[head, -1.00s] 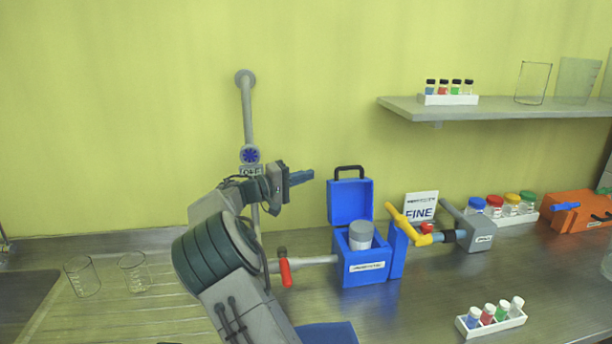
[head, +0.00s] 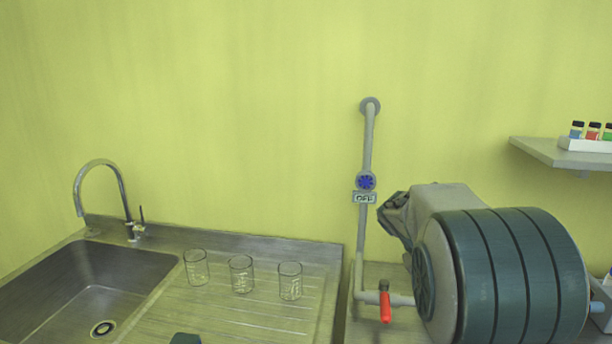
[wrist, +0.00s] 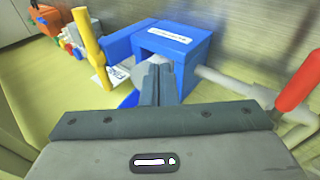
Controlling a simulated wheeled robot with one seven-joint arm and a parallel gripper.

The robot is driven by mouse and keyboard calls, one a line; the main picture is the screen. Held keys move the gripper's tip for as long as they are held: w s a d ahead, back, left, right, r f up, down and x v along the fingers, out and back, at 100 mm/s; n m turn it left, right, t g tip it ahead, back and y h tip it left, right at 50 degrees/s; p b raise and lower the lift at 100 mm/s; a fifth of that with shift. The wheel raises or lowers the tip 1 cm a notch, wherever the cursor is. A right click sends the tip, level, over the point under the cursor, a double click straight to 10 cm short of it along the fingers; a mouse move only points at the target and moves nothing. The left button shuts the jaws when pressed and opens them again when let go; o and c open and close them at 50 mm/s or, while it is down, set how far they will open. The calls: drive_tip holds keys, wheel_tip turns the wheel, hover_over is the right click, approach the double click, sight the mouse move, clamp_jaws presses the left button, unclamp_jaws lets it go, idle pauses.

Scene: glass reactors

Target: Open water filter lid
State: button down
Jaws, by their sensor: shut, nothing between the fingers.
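The blue water filter box (wrist: 195,48) shows in the wrist view, seen upside down, with its white label on the front. A pale grey cylinder (wrist: 148,68) shows in its open top, partly hidden by my fingers. A blue piece (wrist: 130,99), seemingly the raised lid, shows beside and behind the fingers, mostly hidden. My gripper (wrist: 157,70) is shut and empty, its fingertips in front of the box opening in the picture; whether they touch anything is unclear. In the head view the box is not visible and my arm fills the right side.
A pipe with a blue knob (head: 366,181) and a red-handled valve (head: 385,307) stands left of my arm; the red handle (wrist: 298,85) also shows in the wrist view. A yellow handle (wrist: 87,35) is beside the box. Glass beakers (head: 241,274) stand near the sink (head: 60,275).

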drive_tip(key=s+a+f+t+y, duration=0.1)
drive_tip(key=s+a+y, duration=0.3)
drive_tip(key=s+a, duration=0.3)
drive_tip(key=s+a+f+t+y, duration=0.1)
drive_tip(key=s+a+f+y, duration=0.1)
drive_tip(key=s+a, duration=0.6)
drive_tip(key=s+y, duration=0.1)
drive_tip(key=s, duration=0.6)
drive_tip(key=shift+n+t+y, duration=0.3)
drive_tip(key=shift+n+y, duration=0.1)
drive_tip(key=c, duration=1.9)
unclamp_jaws()
drive_tip(key=shift+s+a+f, duration=0.25)
drive_tip(key=shift+s+a, duration=0.05)
drive_tip(key=shift+s, duration=0.05)
drive_tip(key=o, duration=0.4)
drive_tip(key=shift+o, duration=0.2)
drive_tip(key=shift+s, duration=0.1)
